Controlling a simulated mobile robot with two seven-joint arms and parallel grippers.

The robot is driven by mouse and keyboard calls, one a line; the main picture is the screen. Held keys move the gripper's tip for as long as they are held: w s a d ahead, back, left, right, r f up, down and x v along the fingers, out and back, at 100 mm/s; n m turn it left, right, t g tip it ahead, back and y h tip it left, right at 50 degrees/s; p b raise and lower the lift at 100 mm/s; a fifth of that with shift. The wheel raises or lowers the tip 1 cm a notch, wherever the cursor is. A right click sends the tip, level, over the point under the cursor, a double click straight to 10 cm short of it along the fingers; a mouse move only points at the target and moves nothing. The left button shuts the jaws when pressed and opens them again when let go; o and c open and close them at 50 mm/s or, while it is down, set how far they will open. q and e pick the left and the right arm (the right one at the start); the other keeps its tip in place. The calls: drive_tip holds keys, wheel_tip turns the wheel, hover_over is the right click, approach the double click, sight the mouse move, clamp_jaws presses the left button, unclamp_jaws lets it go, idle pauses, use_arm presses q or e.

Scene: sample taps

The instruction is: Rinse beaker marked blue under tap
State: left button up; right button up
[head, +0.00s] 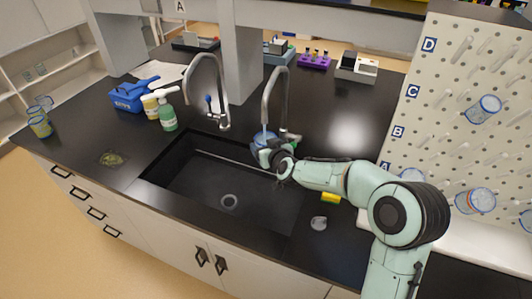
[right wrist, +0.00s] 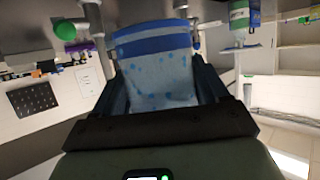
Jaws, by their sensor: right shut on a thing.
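My right gripper (head: 272,148) is shut on a clear beaker with a blue band (head: 264,138). It holds the beaker at the back right of the sink, directly below the spout of the right tap (head: 273,92). In the right wrist view the beaker (right wrist: 157,70) sits between the two fingers, its blue band near the top and bluish spots on its wall. I cannot tell whether water is running. The left tap (head: 220,92) has a blue handle and stands apart from the beaker. The black sink (head: 195,178) lies below. My left gripper is not in view.
A pegboard (head: 455,75) with hanging beakers stands at the right. A yellow sponge (head: 331,198) and a small clear dish (head: 319,223) lie right of the sink. Bottles (head: 167,117), a blue box (head: 128,98) and stacked beakers (head: 40,125) stand left.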

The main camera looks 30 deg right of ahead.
drive_tip(key=shift+r, duration=0.1)
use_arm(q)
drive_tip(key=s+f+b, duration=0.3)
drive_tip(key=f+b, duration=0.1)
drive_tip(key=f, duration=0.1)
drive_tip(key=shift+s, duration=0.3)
use_arm(e)
drive_tip(key=s+f+v, duration=0.1)
drive_tip(key=f+v, duration=0.1)
drive_tip(key=v, duration=1.2)
drive_tip(key=shift+s+d+f, duration=0.1)
drive_tip(key=shift+s, duration=0.05)
idle(0.3)
drive_tip(key=shift+o, duration=1)
drive_tip(key=shift+c, duration=1)
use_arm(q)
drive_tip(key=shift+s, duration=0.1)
